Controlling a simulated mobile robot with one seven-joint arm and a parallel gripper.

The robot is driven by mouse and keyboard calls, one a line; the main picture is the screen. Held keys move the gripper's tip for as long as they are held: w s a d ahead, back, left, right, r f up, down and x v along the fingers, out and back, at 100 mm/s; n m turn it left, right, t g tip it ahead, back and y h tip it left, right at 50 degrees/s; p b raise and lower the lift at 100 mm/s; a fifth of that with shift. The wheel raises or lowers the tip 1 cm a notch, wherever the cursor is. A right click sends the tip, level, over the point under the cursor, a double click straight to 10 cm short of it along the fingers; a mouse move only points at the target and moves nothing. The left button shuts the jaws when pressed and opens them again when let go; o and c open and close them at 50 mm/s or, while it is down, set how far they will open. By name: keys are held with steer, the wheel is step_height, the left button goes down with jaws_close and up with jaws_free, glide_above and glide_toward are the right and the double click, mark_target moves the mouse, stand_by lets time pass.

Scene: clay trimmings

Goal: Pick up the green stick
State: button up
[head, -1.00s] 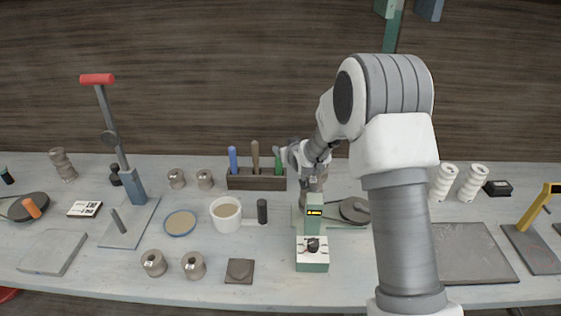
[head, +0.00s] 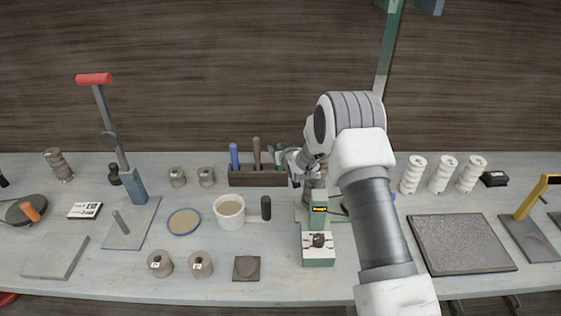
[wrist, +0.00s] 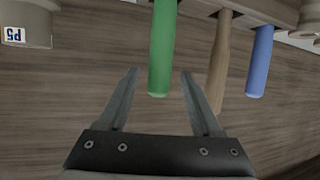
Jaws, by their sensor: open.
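The green stick (wrist: 162,50) stands in a dark wooden rack (head: 257,181), beside a brown stick (wrist: 220,60) and a blue stick (wrist: 260,62). In the wrist view its free end lies between the two open fingers of my gripper (wrist: 158,95), near their tips, with a gap on each side. In the head view my gripper (head: 285,158) is at the right end of the rack and covers most of the green stick (head: 279,147). The lower part of the stick is hidden there. Nothing is held.
The brown stick stands close beside my gripper's right finger in the wrist view. A green device (head: 319,211) on a scale-like box (head: 318,258) stands below my arm. A dark slab (head: 460,244) lies at right.

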steer(key=shift+p+x, duration=0.3)
steer(key=shift+x, duration=1.55)
steer(key=shift+s+d+f, duration=0.1)
steer(key=shift+f, duration=0.05)
steer(key=shift+c, duration=0.3)
jaws_close()
